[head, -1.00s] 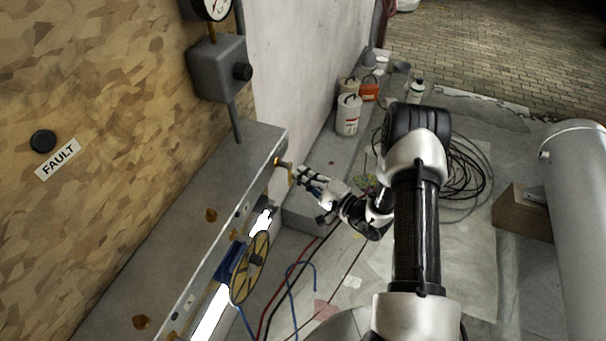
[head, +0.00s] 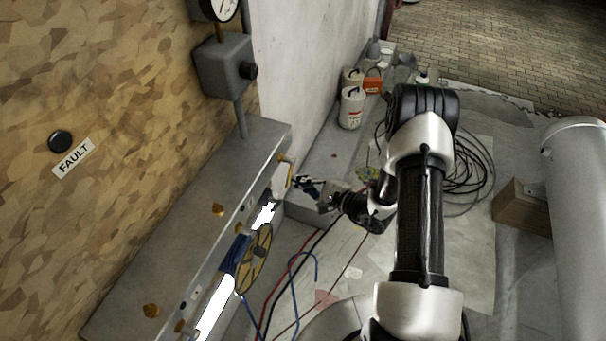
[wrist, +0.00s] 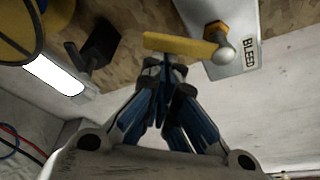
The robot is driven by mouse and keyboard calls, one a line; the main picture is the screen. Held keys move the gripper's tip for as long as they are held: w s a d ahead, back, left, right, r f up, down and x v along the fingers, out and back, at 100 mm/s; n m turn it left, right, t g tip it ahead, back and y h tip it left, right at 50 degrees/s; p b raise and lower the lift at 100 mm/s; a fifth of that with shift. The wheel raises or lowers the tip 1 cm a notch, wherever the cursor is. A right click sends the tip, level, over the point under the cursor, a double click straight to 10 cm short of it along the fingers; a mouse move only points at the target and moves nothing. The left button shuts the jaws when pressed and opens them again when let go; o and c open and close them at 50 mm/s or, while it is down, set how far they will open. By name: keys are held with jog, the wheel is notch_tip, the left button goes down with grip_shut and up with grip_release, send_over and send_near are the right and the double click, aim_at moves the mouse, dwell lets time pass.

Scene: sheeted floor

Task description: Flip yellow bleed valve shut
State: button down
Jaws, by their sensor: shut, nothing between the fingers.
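The yellow bleed valve lever (wrist: 180,45) shows in the wrist view, lying roughly level across the picture. Its right end meets a round metal pivot (wrist: 222,50) beside a label reading BLEED (wrist: 249,53). In the head view the lever (head: 290,175) is a small yellow piece at the far end of the grey panel's front. My gripper (wrist: 165,65) is shut and empty. Its fingertips are right at the lever's lower edge, toward its left half; I cannot tell whether they touch. In the head view my gripper (head: 298,182) is just right of the lever.
A yellow handwheel (head: 255,258) and a blue part (head: 235,252) are on the panel nearer to me. A black handle (wrist: 95,45) stands left of the lever. Red, black and blue cables (head: 300,262) hang below. White canisters (head: 351,107) stand beyond along the wall.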

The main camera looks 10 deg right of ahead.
aim_at(289, 183)
jog(key=m, duration=0.1)
jog(key=s+a+r+m+g+p, duration=0.1)
jog(key=s+m+g+y+p, duration=0.1)
jog(key=m, duration=0.1)
jog(key=shift+a+r, duration=0.35)
jog(key=shift+r, duration=0.05)
jog(key=shift+s+a+r+m+g+y+p, duration=0.2)
jog(key=shift+s+r+m+g+p, duration=0.15)
jog(key=shift+m, duration=0.25)
jog(key=shift+s+a+r+m+g+y+p, duration=0.1)
jog(key=shift+s+a+r+m+g+p, duration=0.15)
jog(key=shift+r+m+p, duration=0.25)
jog(key=shift+f, duration=0.1)
